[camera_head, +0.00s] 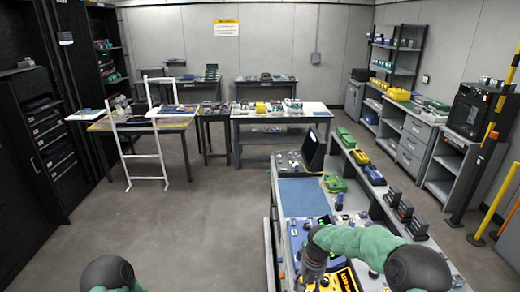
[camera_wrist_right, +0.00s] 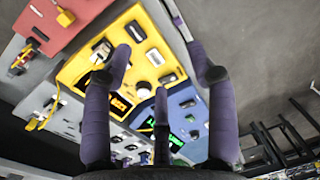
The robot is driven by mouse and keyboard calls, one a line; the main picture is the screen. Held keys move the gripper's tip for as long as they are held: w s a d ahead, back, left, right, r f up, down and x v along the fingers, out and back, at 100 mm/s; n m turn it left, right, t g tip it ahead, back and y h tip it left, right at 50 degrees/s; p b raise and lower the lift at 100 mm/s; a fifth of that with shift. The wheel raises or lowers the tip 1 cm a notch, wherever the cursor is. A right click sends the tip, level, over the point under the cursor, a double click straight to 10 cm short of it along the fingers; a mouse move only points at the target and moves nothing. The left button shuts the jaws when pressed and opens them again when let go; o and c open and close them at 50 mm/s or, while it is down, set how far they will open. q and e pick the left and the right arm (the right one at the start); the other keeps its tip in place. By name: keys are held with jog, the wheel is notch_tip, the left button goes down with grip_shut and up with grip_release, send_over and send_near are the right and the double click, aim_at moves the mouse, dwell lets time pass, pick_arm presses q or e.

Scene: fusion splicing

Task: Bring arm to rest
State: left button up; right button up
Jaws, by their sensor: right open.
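My right arm (camera_head: 365,243) is in a green sleeve and reaches over the workbench at the lower right of the head view. Its gripper (camera_head: 310,272) points down over the bench. In the right wrist view, the gripper's purple fingers (camera_wrist_right: 160,68) are spread apart with nothing between them. Behind the fingers lie a yellow device (camera_wrist_right: 143,35) and a blue device (camera_wrist_right: 187,112) with a green-lit display. Of my left arm (camera_head: 108,274), only a dark joint and some green show at the bottom edge; its gripper is out of view.
The workbench holds a blue mat (camera_head: 300,197), a green device (camera_head: 335,183) and a yellow device (camera_head: 340,280). Several dark small devices stand on the raised shelf (camera_head: 385,187) at right. A white frame (camera_head: 127,150) stands by the left table. The floor (camera_head: 190,225) left of the bench is clear.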

jog(key=s+a+f+m+y, duration=0.1)
jog(key=s+a+f+y, duration=0.15)
jog(key=s+f, duration=1.05)
jog(key=s+a+f+m, duration=0.1)
jog(key=s+f, duration=0.3)
jog(key=s, duration=0.5)
jog(key=s+a+f+m, duration=0.1)
jog(key=s+f+m, duration=0.15)
jog(key=s, duration=0.65)
notch_tip(320, 180, down, 10)
jog(key=w+a+n+b, duration=0.1)
jog(key=a+b, duration=0.1)
jog(key=b, duration=0.9)
jog(key=shift+w+f+n+t, duration=0.15)
jog(key=shift+w+n+t, duration=0.15)
jog(key=shift+w+n, duration=0.05)
jog(key=shift+y, duration=0.25)
